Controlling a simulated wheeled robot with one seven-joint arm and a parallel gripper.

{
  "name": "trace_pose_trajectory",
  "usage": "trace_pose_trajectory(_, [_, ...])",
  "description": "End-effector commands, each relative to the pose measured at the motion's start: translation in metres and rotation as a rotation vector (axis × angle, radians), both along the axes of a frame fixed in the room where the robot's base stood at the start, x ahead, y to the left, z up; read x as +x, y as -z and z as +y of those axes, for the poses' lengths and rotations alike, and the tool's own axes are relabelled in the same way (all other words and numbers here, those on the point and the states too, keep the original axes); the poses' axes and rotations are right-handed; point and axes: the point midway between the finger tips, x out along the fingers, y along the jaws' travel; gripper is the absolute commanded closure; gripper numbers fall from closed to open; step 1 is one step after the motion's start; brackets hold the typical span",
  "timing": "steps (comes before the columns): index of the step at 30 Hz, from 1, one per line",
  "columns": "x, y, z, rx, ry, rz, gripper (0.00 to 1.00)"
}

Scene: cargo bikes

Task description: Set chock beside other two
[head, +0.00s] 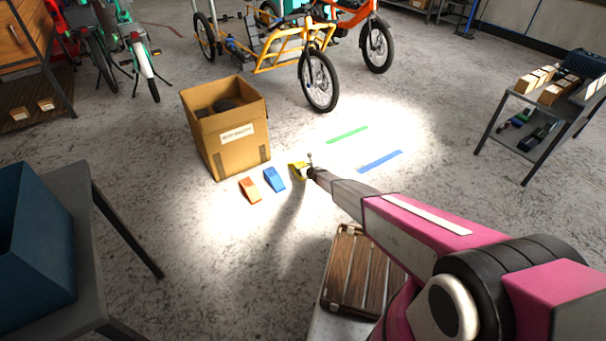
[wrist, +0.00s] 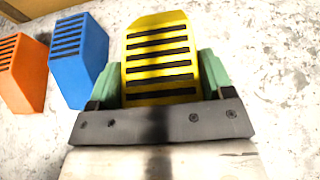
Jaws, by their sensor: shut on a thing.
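A yellow chock (wrist: 160,62) with dark ridges is between the green fingers of my gripper (wrist: 160,85), which is shut on it. In the head view the yellow chock (head: 296,171) is partly hidden by my gripper (head: 307,170). A blue chock (head: 274,179) lies on the floor just left of it, and an orange chock (head: 250,190) lies left of the blue one. The wrist view also shows the blue chock (wrist: 78,58) and the orange chock (wrist: 22,75), with a gap between blue and yellow. I cannot tell whether the yellow chock touches the floor.
A cardboard box (head: 215,150) with dark items inside stands right behind the chocks. Green tape (head: 347,134) and blue tape (head: 380,161) mark the floor to the right. A yellow cargo bike (head: 285,50) stands behind. A slatted wooden crate (head: 345,297) is in front.

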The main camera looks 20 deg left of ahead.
Motion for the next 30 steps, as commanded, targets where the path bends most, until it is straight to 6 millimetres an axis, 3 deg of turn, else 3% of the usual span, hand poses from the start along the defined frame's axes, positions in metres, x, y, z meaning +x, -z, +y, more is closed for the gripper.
trace_pose_trajectory(5, [0.006, 0.009, 0.001, 0.002, -0.001, 0.001, 0.67])
trace_pose_trajectory(13, [0.005, 0.041, 0.002, 0.003, -0.001, 0.0, 0.67])
trace_pose_trajectory(26, [0.005, 0.046, 0.001, 0.003, -0.001, 0.0, 0.67])
trace_pose_trajectory(27, [0.005, 0.047, 0.001, 0.0, -0.001, 0.0, 0.22])
trace_pose_trajectory(29, [0.004, 0.047, 0.001, 0.0, -0.001, 0.0, 0.03])
trace_pose_trajectory(30, [0.004, 0.047, 0.001, 0.0, -0.001, 0.0, 0.0])
